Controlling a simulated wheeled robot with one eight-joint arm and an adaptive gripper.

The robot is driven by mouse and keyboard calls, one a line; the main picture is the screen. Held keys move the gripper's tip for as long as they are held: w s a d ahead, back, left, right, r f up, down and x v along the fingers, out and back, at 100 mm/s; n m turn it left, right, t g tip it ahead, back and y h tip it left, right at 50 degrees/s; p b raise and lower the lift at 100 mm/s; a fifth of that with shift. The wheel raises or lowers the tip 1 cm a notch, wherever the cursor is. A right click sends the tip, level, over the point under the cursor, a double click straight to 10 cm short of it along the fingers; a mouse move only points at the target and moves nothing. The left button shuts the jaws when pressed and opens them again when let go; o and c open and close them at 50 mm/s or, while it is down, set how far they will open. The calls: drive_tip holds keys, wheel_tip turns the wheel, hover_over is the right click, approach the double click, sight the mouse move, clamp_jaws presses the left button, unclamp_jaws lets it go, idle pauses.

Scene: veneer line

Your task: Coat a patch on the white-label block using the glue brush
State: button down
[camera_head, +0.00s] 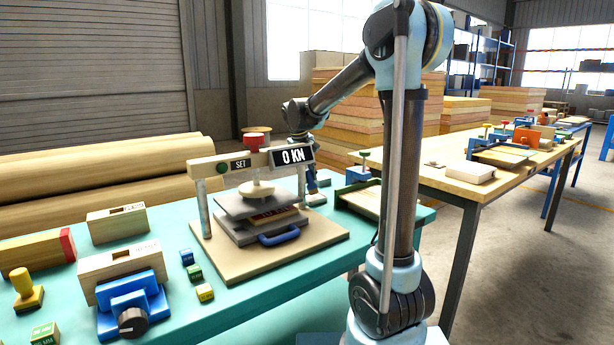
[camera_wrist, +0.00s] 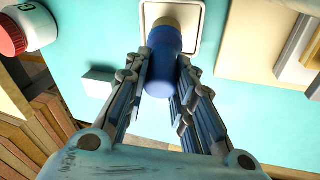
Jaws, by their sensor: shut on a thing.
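My gripper (camera_wrist: 162,88) is shut on the blue handle of the glue brush (camera_wrist: 163,62). The brush points down into a pale square tray (camera_wrist: 202,22) on the teal bench; its tip is hidden. In the head view my gripper (camera_head: 309,176) is behind the press's right post, partly hidden. Two pale wooden blocks are at the left of the bench. One block (camera_head: 114,224) stands free. The other block (camera_head: 118,260) sits in a blue clamp (camera_head: 130,300). Both have small markings, but I cannot tell which label is white.
A press (camera_head: 305,247) with a "0 KN" display stands mid-bench. A red-ended block (camera_head: 35,253), a yellow stamp (camera_head: 27,290) and small coloured cubes (camera_head: 194,272) lie at left. A red-capped white bottle (camera_wrist: 32,25) is near my gripper. Another table (camera_head: 470,188) stands right.

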drive_tip(key=shift+f, duration=0.45)
idle(1.4)
drive_tip(key=shift+r, duration=3.5)
drive_tip(key=shift+f, duration=3.4)
drive_tip(key=shift+r, duration=0.2)
wheel_tip(320, 180, up, 6)
drive_tip(key=shift+r, duration=0.1)
wheel_tip(320, 180, down, 6)
drive_tip(key=shift+f, duration=0.25)
drive_tip(key=shift+r, duration=2.9)
